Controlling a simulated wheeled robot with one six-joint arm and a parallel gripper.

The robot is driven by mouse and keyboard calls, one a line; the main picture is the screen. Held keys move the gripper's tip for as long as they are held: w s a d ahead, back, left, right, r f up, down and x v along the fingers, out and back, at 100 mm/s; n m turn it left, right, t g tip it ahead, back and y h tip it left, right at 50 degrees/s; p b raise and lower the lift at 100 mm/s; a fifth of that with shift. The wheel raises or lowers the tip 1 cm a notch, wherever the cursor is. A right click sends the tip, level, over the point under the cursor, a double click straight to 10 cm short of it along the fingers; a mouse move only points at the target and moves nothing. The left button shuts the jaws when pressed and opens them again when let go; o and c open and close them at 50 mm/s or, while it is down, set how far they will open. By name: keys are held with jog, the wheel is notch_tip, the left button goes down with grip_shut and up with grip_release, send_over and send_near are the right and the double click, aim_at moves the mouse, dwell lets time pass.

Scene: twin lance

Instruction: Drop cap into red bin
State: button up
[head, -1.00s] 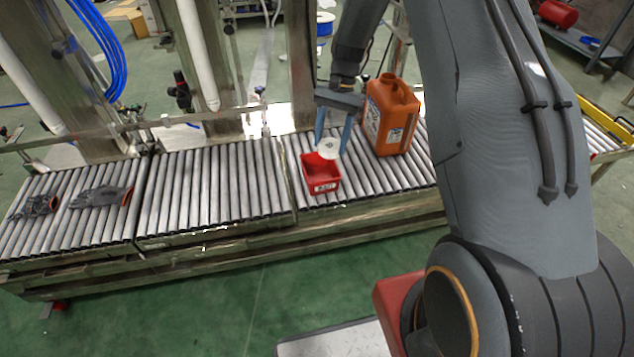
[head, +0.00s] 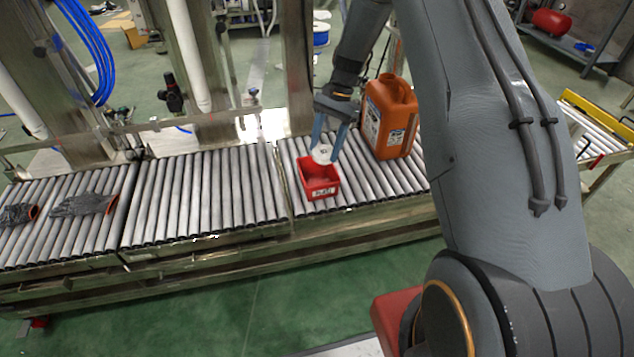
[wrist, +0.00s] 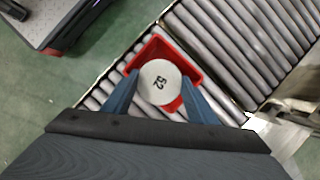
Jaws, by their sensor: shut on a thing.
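A round white cap (head: 322,154) is held between the blue fingers of my gripper (head: 328,146). In the wrist view the cap (wrist: 161,82) shows its flat face, marked with dark digits, between the two fingertips (wrist: 160,92). The small red bin (head: 319,182) stands on the roller conveyor, with a white label on its front. In the wrist view the bin (wrist: 190,59) lies behind the cap, which hides much of its inside. The cap is over the bin's back part in the head view. Its exact height above the rim is hard to tell.
An orange jug (head: 388,118), its neck open, stands on the conveyor right beside my gripper. Dark gloves (head: 85,205) lie on the rollers (head: 200,200) at far left. The rollers between gloves and bin are clear. Metal posts and a rail stand behind.

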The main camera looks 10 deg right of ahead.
jog(key=shift+f, duration=0.15)
jog(key=o, duration=1.1)
jog(key=p+v, duration=0.1)
jog(key=v, duration=0.6)
jog(key=shift+r, duration=0.35)
jog(key=shift+w+d, duration=0.1)
jog(key=shift+d, duration=0.05)
